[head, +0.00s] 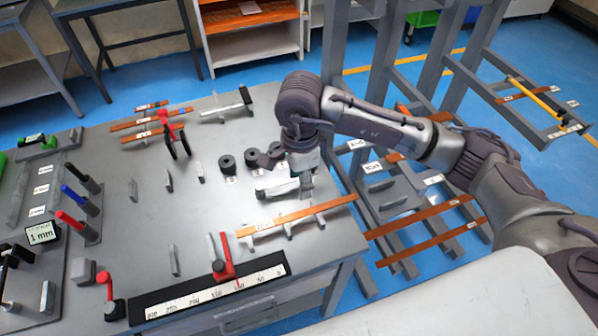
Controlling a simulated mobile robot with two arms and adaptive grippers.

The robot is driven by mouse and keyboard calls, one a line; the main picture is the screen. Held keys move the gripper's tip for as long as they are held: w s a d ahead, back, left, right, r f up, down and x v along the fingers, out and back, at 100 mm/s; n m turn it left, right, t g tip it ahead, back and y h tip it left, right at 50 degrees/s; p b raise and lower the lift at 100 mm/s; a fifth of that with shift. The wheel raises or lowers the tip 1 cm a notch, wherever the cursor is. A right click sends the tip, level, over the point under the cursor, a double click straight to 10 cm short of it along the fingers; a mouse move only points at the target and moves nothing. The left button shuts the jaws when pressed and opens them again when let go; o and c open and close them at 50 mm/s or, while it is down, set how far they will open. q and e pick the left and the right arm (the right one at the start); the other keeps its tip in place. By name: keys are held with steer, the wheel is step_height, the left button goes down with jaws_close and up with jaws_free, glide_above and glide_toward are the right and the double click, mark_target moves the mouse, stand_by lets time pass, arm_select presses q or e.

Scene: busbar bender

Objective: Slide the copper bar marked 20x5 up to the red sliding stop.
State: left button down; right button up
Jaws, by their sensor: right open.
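A long copper bar (305,213) lies across small grey supports near the front right of the grey bench. A white label (263,226) sits at its left end; its text is too small to read. The red sliding stop (222,265) stands on the black-and-white ruler (262,283), in front and to the left of the bar, with a visible gap between them. My right gripper (306,190) points down just behind the bar and is open, with its fingers partly hidden by their angle. I see nothing held in it. My left gripper is not in view.
More copper bars (148,122) lie at the back left, by a red and black tool (172,140). Dark rolls (250,158) stand behind the bar. Small grey posts (174,260) and red, blue and black handles (72,222) stand on the left. A rack (425,215) with bars stands right.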

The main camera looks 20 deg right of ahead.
mark_target(289, 218)
step_height(289, 218, down, 10)
steer(key=p, duration=0.2)
steer(key=shift+a+f+p, duration=0.1)
steer(key=shift+f+p, duration=0.15)
steer(key=shift+p, duration=0.15)
steer(key=shift+f, duration=0.75)
steer(key=shift+c, duration=0.3)
jaws_close()
steer(key=shift+a, duration=0.3)
steer(key=shift+s+a+b, duration=0.1)
steer(key=shift+a+b, duration=0.2)
steer(key=shift+a, duration=0.65)
